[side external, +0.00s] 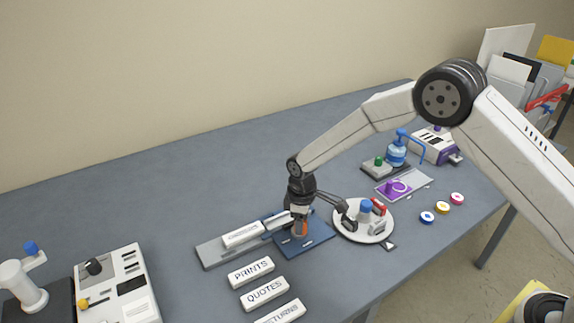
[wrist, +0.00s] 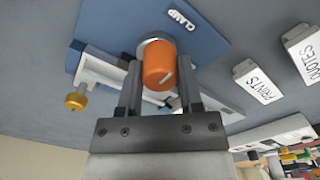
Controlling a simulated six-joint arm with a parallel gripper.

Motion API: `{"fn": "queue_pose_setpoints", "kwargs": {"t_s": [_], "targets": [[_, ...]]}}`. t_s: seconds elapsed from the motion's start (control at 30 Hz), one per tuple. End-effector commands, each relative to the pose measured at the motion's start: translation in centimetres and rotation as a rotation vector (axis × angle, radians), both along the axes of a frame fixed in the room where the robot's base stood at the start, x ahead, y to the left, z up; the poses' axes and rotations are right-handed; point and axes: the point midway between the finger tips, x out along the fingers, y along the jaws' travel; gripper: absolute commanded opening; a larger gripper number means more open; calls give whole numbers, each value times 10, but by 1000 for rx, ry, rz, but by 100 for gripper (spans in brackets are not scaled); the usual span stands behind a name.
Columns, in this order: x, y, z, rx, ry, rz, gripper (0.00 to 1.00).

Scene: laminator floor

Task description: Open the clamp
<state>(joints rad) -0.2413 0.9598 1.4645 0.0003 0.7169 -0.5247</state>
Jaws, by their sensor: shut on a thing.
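The clamp's blue base plate (side external: 318,243) lies on the table at the middle; its white "CLAMP" label (wrist: 186,21) shows in the wrist view. An orange knob (wrist: 158,66) with a pale line on its end stands on a round grey collar on the plate. My gripper (wrist: 158,80) is shut on the orange knob, one finger on each side. In the side view my gripper (side external: 300,222) points down over the plate and hides part of the clamp. A pale metal bar with a brass knob (wrist: 76,101) shows beside the plate in the wrist view.
A grey rail with a white labelled block (side external: 243,234) lies left of the clamp. White "PRINTS" (side external: 251,271) and "QUOTES" (side external: 264,291) blocks lie in front. A round white tray (side external: 346,232) with small items stands close on the right. The table behind is clear.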

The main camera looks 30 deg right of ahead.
Motion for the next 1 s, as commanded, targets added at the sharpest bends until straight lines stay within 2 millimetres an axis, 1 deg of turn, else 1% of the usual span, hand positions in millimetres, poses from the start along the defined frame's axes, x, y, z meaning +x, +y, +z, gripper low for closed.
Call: {"fn": "queue_pose_setpoints", "kwargs": {"t_s": [0.17, 0.37, 0.57, 1.0], "targets": [[0, 0, 0, 0, 0, -53, 0], [0, 0, 0, -1, 1, -171, 0], [0, 0, 0, -1, 1, -337, 0], [0, 0, 0, -1, 1, -754, 0]]}}
